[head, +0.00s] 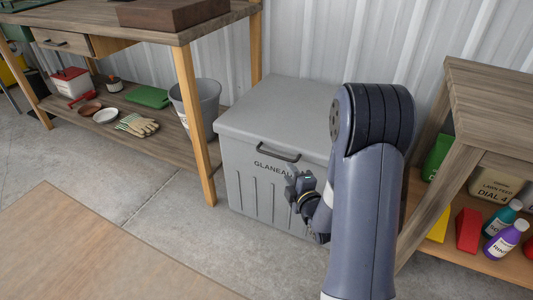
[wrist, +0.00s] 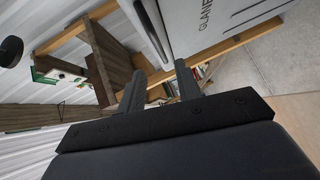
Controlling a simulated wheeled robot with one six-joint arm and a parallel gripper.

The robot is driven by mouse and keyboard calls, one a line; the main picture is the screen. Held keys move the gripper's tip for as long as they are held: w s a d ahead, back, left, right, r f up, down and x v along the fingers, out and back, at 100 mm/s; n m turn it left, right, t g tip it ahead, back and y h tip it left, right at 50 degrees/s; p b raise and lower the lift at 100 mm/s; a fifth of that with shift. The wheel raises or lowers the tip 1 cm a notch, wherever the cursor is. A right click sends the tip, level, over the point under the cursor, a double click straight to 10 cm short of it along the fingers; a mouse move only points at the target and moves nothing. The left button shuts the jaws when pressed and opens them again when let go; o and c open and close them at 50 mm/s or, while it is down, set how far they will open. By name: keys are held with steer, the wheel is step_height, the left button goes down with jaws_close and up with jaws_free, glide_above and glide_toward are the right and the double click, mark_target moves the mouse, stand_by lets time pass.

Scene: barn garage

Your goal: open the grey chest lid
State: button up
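The grey chest (head: 245,181) stands against the wall with its lid (head: 285,105) closed. A dark bar handle (head: 278,153) is on the lid's front edge, above the lettering. In the wrist view the chest front (wrist: 207,45) fills the upper middle, and the handle (wrist: 153,32) runs down toward the fingers. My gripper (head: 296,176) is in front of the chest, a little below and right of the handle. Its two fingers (wrist: 160,82) are apart with nothing between them. They appear close to the handle; contact cannot be made out. My arm hides the chest's right side.
A wooden workbench (head: 105,35) with a grey bucket (head: 196,108) and gloves (head: 137,125) on its lower shelf stands left of the chest. A wooden shelf unit (head: 495,105) with bottles stands close on the right. Concrete floor in front of the chest is clear.

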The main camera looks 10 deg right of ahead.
mark_target(277, 156)
steer(key=b+x, duration=0.2)
steer(key=x, duration=0.8)
steer(key=shift+w+a, duration=0.15)
steer(key=shift+w, duration=0.2)
steer(key=shift+c, duration=0.4)
jaws_close()
